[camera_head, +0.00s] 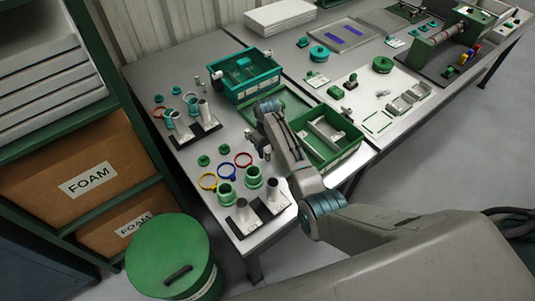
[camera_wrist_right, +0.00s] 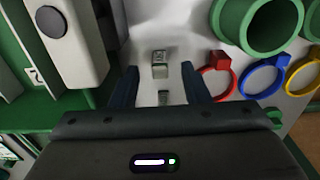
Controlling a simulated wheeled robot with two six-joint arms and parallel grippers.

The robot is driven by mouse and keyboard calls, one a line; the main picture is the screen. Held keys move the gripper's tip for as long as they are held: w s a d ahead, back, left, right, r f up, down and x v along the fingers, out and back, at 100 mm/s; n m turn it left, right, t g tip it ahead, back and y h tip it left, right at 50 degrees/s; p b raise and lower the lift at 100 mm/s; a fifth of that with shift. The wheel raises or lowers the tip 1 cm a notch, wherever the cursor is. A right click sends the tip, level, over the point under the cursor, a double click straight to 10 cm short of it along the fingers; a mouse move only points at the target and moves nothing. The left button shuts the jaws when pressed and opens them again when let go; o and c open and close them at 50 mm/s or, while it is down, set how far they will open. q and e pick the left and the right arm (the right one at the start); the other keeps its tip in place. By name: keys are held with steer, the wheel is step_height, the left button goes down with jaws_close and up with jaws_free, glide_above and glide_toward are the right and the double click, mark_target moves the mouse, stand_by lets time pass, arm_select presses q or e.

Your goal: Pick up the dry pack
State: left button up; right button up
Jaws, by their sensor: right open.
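A small pale grey block with dark markings on top, likely the dry pack (camera_wrist_right: 160,57), lies on the light table top in the right wrist view. My right gripper (camera_wrist_right: 159,70) is open, with its two dark blue fingers on either side of the block in the picture. I cannot tell how far above it they are. The gripper looks empty. In the head view my right gripper (camera_head: 260,142) is low over the table, between the coloured rings and the green bin; the block is not clear there. My left gripper is not in view.
Red (camera_head: 243,160), blue (camera_head: 225,170) and yellow rings lie beside green cups (camera_head: 225,192). A green bin (camera_head: 325,163) with pale parts stands close on the other side. A teal crate (camera_head: 245,93) stands behind, and dark stands with metal cylinders (camera_head: 242,214) in front.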

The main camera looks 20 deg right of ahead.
steer(key=shift+f, duration=1.05)
steer(key=shift+s, duration=0.1)
jaws_close()
